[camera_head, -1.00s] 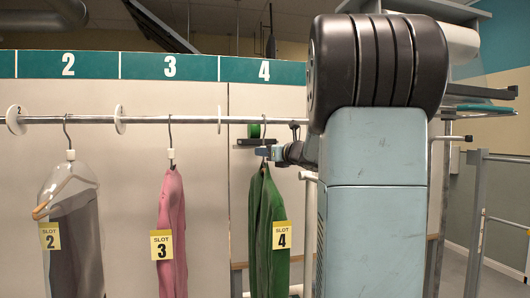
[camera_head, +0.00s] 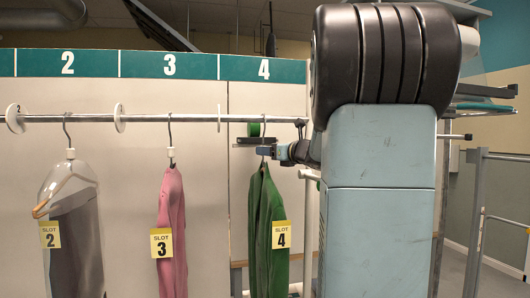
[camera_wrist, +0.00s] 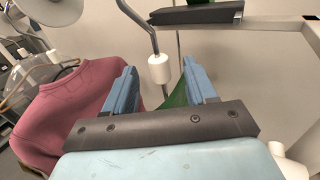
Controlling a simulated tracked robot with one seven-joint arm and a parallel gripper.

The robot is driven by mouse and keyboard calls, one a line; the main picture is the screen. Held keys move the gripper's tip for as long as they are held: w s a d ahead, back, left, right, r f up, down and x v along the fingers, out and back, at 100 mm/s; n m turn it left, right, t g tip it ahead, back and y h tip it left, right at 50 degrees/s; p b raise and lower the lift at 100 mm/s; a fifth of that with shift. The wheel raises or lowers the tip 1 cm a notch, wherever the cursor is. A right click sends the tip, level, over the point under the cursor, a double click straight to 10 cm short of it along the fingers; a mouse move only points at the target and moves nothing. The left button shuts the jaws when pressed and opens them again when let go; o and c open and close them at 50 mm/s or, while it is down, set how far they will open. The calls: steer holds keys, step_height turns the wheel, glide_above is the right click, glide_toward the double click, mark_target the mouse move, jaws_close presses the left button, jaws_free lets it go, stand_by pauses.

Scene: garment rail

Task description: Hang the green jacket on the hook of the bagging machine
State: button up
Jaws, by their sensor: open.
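The green jacket (camera_head: 266,235) hangs from the rail on its hanger below the number 4, with a yellow "SLOT 4" tag. My gripper (camera_head: 264,151) is at the hanger's neck, just above the jacket's shoulders. In the wrist view my gripper (camera_wrist: 162,84) is open, with one blue finger on each side. The hanger's white collar (camera_wrist: 159,68) is seen between the fingers, and a bit of green jacket (camera_wrist: 177,97) shows below it. I cannot tell whether a finger touches the hanger. I cannot make out the bagging machine's hook.
A pink jacket (camera_head: 172,220) hangs in slot 3, close on the left; it also shows in the wrist view (camera_wrist: 75,118). A bagged grey garment (camera_head: 75,250) hangs in slot 2. The metal rail (camera_head: 190,119) runs above. A dark bar (camera_head: 252,141) lies just behind the hanger.

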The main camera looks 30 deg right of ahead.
steer(key=v, duration=1.1)
steer(key=shift+s, duration=0.25)
steer(key=shift+d, duration=0.1)
steer(key=s+a+f+n+g+y, duration=0.1)
steer(key=s+a+f+n+g, duration=0.35)
steer(key=a+n, duration=0.45)
steer(key=s+a+f+n+g+y, duration=0.2)
steer(key=s+a+f+n+g, duration=0.3)
steer(key=a, duration=0.7)
steer(key=s+a+f+n+g+h, duration=0.1)
steer(key=s+a+f+n+h, duration=0.1)
steer(key=s+f+n, duration=0.3)
steer(key=s+a+f+n+g+h, duration=0.1)
steer(key=s+f+n+h, duration=0.3)
steer(key=n, duration=0.8)
steer(key=shift+s+a+f+n, duration=0.35)
steer(key=shift+s+f, duration=0.35)
steer(key=shift+f, duration=0.25)
steer(key=shift+s+d+f+n+g+h, duration=0.25)
steer(key=shift+s+n+h, duration=0.2)
steer(key=shift+n, duration=0.4)
steer(key=shift+c, duration=0.9)
